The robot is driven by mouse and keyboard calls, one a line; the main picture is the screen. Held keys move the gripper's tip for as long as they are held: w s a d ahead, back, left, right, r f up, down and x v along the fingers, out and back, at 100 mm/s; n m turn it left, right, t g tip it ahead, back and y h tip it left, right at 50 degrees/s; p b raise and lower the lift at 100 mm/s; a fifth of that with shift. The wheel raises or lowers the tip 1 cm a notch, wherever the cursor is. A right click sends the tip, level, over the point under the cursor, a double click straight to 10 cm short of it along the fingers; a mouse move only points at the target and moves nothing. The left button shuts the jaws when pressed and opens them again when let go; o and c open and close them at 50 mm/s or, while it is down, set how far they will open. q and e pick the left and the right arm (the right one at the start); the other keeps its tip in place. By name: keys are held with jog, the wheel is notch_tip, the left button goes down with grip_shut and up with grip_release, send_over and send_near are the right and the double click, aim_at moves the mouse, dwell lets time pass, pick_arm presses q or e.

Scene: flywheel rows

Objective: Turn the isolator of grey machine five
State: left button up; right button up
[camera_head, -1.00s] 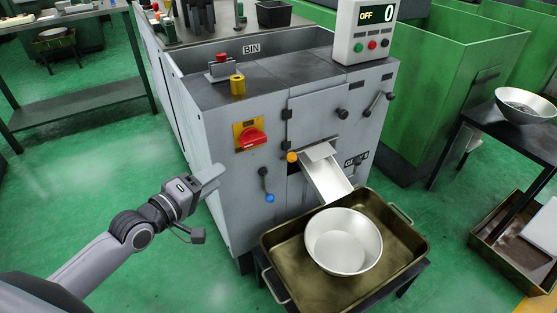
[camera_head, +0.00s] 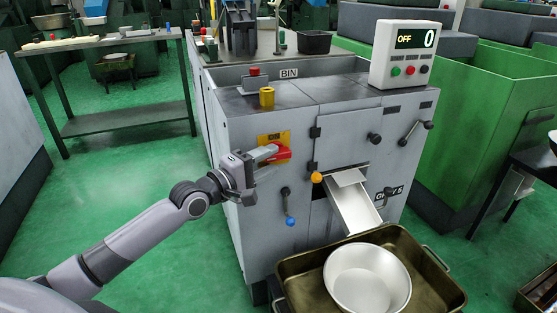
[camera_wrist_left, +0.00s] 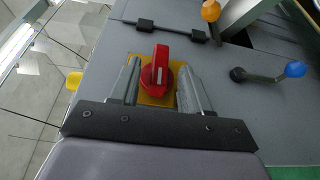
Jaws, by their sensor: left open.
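The isolator is a red rotary handle (camera_head: 277,152) on a yellow plate (camera_head: 266,137), on the front of a grey machine (camera_head: 240,230) whose label partly reads "GREY 5". In the left wrist view the red handle (camera_wrist_left: 158,75) lies between my two fingers, its white mark along its length. My left gripper (camera_head: 268,153) is at the handle, open, with a finger on each side. In the left wrist view the fingers (camera_wrist_left: 158,88) stand apart from the handle. My right gripper is not in view.
A blue-knobbed lever (camera_head: 288,205) and an orange knob (camera_head: 316,177) sit near the isolator. A chute (camera_head: 357,205) leads to a brass-coloured tray (camera_head: 428,270) holding a metal bowl (camera_head: 362,283). The display box (camera_head: 405,50) reads OFF and 0. Green floor is open at left.

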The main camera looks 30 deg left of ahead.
aim_at(273, 159)
pick_arm(q)
jog(key=shift+b+x, duration=0.4)
jog(key=shift+x, duration=1.3)
grip_shut()
